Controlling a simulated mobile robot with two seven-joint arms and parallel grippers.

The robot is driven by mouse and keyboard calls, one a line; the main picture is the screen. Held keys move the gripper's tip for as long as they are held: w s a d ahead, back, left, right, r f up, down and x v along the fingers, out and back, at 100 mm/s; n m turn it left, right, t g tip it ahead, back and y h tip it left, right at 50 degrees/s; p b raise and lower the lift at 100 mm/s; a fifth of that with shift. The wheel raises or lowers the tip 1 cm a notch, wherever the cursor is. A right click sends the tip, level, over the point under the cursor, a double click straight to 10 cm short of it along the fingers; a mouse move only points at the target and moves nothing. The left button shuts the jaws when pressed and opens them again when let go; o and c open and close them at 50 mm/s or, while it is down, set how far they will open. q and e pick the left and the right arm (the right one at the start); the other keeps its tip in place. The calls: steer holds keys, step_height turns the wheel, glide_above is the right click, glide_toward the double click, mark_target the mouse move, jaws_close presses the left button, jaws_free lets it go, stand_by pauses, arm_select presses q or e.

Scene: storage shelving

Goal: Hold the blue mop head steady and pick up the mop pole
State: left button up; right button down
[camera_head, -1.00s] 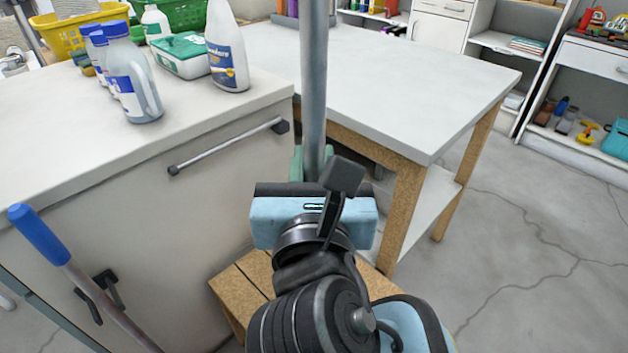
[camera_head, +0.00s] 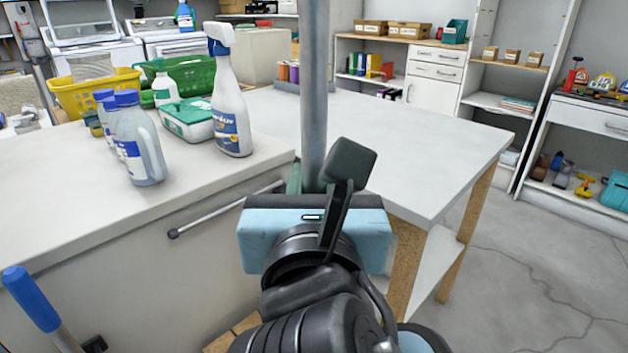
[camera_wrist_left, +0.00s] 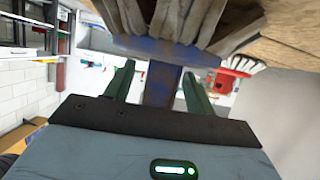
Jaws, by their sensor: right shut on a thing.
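The grey mop pole (camera_head: 313,90) stands upright at the middle of the head view and runs out of the top of the picture. My right gripper (camera_head: 310,184) is shut on the pole; its light blue body hides the pole's lower part. In the left wrist view, the blue mop head (camera_wrist_left: 165,50) has grey strands spreading from it at the top of the picture. Its blue neck passes between the two green fingers of my left gripper (camera_wrist_left: 160,88). These fingers are apart, with a visible gap on the left side of the neck. My left gripper is outside the head view.
A white-topped cabinet (camera_head: 60,215) at left carries a spray bottle (camera_head: 230,115), detergent bottles (camera_head: 138,145) and baskets. A white table (camera_head: 420,150) stands close to the right of the pole. A blue-handled pole (camera_head: 32,298) is at lower left. Open floor (camera_head: 540,270) lies at right.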

arm_select(q)
steer(key=v, duration=1.2)
steer(key=shift+s+f, duration=0.1)
steer(key=shift+s, duration=0.05)
